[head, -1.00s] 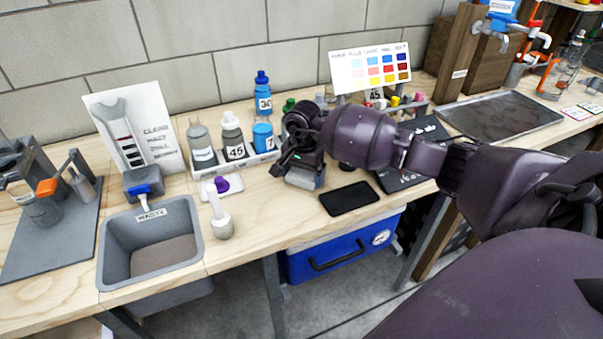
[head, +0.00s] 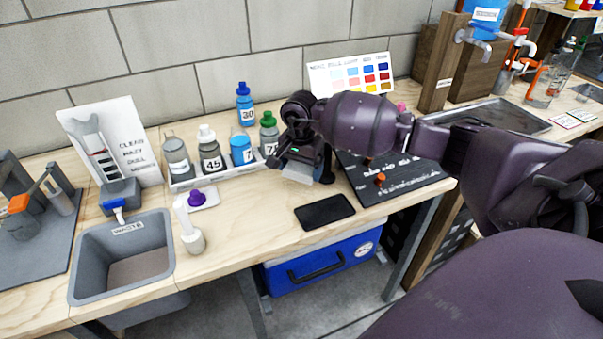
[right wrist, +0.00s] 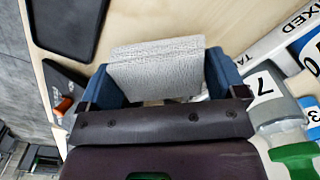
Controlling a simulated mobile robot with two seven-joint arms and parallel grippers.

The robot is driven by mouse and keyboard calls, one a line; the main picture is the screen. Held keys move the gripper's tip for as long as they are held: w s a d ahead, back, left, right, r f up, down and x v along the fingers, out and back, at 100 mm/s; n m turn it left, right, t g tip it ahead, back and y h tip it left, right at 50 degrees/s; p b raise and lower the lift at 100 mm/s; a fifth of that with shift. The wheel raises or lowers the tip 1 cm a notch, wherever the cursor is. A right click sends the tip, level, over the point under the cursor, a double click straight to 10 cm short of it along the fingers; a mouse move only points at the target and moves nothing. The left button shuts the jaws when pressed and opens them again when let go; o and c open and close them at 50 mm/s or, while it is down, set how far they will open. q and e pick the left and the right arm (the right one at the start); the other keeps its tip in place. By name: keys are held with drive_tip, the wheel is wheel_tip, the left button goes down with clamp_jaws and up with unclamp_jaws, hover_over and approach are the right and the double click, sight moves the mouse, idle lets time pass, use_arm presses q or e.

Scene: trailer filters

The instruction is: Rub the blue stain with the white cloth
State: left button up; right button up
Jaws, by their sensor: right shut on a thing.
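My right gripper (head: 304,162) is above the wooden bench, in front of the bottle rack. It is shut on the white cloth (head: 297,173), a pale textured pad that pokes out below the jaws. In the right wrist view the cloth (right wrist: 156,68) sits between the two blue fingers of the gripper (right wrist: 160,85). The cloth appears to be above the bench top, but the exact gap cannot be told. I can make out no blue stain in either view. My left gripper is not in view.
A black tablet-like slab (head: 325,211) lies in front of the gripper. A dark lettered board (head: 400,180) with an orange knob is to the right. Numbered bottles (head: 211,155) stand left. A grey waste sink (head: 122,262) is further left. Bare wood lies between.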

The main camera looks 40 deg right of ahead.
wheel_tip(320, 180, up, 4)
drive_tip(key=shift+f+p, duration=0.25)
drive_tip(key=shift+p, duration=0.3)
drive_tip(key=shift+r, duration=0.1)
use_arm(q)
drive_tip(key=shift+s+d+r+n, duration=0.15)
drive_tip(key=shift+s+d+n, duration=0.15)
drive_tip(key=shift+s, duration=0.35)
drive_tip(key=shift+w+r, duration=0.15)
